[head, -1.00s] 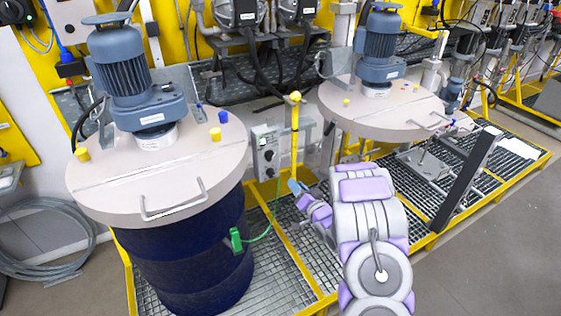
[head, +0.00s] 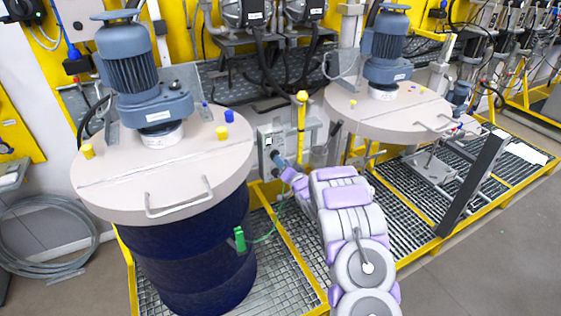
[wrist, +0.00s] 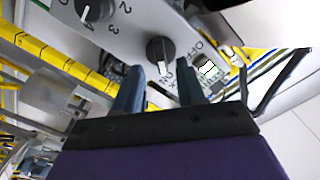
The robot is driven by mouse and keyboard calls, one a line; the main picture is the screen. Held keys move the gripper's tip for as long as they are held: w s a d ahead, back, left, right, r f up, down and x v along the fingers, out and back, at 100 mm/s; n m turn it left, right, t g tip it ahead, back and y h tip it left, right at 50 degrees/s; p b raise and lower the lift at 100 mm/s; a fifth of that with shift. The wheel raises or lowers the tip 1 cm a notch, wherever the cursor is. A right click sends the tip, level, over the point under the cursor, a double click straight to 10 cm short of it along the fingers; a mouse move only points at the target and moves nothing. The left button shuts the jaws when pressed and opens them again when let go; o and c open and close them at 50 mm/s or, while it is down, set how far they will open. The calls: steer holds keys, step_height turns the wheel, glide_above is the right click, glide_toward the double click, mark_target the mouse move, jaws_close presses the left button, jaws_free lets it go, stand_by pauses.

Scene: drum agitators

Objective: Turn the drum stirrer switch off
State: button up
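The grey control box (head: 270,135) stands between the two drums. In the wrist view its panel (wrist: 130,35) shows a black rotary switch (wrist: 160,50) with OFF and ON printed beside it. The switch's white mark points down in the picture, close to the ON label. My gripper (wrist: 158,80) is open, its two blue-grey fingers apart on either side below the switch, with the switch showing beyond the gap. I cannot tell whether they touch it.
A numbered dial (wrist: 90,9) sits beside the switch. The left drum (head: 190,255) and its lid (head: 165,180) stand close to my arm, with a green clamp (head: 240,239) and cable. A yellow post (head: 301,125) stands right beside the box. The right drum lid (head: 385,112) is behind.

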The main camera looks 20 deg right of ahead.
steer(key=shift+w, duration=1.25)
steer(key=shift+c, duration=0.2)
jaws_close()
